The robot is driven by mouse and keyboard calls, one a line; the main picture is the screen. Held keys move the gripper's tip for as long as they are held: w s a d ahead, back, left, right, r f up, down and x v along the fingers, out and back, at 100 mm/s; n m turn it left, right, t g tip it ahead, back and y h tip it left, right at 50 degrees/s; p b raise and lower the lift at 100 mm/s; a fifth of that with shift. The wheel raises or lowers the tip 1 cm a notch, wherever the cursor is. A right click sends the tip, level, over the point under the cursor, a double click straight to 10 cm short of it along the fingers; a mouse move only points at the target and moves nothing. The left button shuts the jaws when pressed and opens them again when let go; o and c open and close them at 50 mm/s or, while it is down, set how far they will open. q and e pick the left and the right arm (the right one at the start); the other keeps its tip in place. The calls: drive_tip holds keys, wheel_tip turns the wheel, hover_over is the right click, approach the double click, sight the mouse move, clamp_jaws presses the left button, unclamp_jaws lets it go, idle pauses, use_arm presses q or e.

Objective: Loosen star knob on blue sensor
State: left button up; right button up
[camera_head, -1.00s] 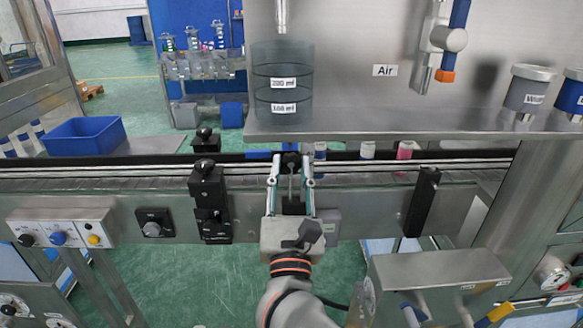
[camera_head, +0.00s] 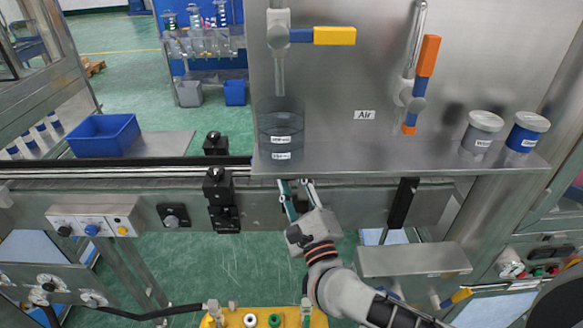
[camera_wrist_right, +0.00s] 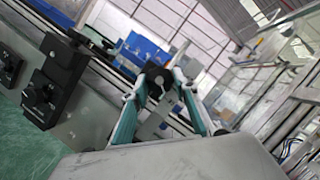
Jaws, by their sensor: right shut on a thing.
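My right gripper (camera_head: 296,188) reaches up to the conveyor rail just under the front edge of the steel shelf. In the right wrist view its two teal-padded fingers (camera_wrist_right: 157,84) are closed around a dark star-shaped knob (camera_wrist_right: 155,77) at their tips. A grey metal rod or bracket runs beside the knob between the fingers. A blue block (camera_wrist_right: 144,52) shows just behind; I cannot tell for certain whether it is the blue sensor. In the head view the shelf hides the knob and the sensor. My left gripper is not in view.
The steel shelf (camera_head: 350,165) overhangs the fingertips, with a clear cylinder (camera_head: 280,120) on it. Black clamp blocks with knobs (camera_head: 218,190) stand on the rail to the left. A blue bin (camera_head: 103,136) is further left. A yellow tray (camera_head: 270,316) sits below.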

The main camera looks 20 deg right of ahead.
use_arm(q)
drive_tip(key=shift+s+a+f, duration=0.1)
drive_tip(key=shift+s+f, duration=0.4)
use_arm(e)
drive_tip(key=n, duration=0.2)
drive_tip(key=n+g+y, duration=0.1)
drive_tip(key=n, duration=0.1)
drive_tip(key=n+g, duration=0.1)
drive_tip(key=n, duration=0.1)
drive_tip(key=shift+r+n+y, duration=0.25)
drive_tip(key=shift+n+y, duration=0.05)
drive_tip(key=shift+n, duration=0.1)
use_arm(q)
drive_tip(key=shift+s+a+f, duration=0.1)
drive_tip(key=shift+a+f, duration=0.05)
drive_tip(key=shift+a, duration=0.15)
use_arm(e)
drive_tip(key=o, duration=1.1)
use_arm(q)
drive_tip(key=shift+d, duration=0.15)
